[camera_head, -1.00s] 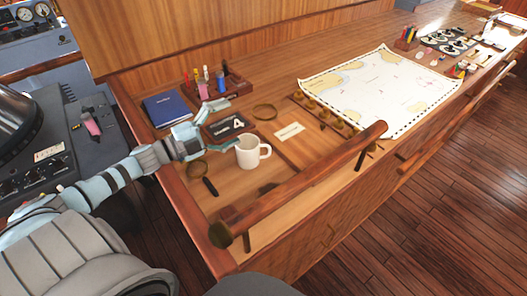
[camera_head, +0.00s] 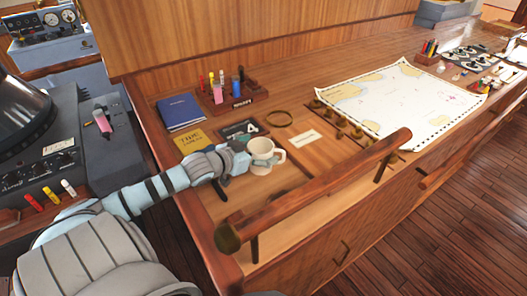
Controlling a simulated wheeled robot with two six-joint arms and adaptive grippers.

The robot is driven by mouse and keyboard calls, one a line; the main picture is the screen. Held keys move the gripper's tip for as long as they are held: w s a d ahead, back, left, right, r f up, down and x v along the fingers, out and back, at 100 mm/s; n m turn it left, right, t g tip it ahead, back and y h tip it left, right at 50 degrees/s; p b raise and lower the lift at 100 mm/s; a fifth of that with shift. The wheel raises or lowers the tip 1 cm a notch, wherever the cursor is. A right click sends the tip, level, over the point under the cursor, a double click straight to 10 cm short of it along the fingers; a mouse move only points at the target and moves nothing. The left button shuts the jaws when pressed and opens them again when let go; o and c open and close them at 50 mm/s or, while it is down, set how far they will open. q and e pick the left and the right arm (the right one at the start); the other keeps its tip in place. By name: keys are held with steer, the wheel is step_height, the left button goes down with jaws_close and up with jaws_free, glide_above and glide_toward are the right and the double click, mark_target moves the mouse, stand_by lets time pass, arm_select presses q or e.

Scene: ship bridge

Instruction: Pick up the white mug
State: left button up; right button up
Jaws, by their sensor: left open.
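The white mug (camera_head: 263,149) stands upright on the wooden chart table (camera_head: 245,201), with its handle to the right. My left gripper (camera_head: 257,161) reaches it from the left. Its jaws are open at the mug, with one finger showing low in front of the mug's body. The far finger is mostly hidden, and I cannot tell whether the fingers touch the mug. My right gripper is out of view.
A wooden rail (camera_head: 318,187) runs along the table's front edge. A chart (camera_head: 405,98) covers the table farther right.

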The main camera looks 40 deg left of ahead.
arm_select(q)
steer(key=shift+x, duration=0.75)
steer(key=shift+d+r, duration=0.1)
steer(key=shift+r, duration=0.05)
steer(key=shift+c, duration=0.9)
steer(key=shift+s, duration=0.1)
steer(key=c, duration=1.3)
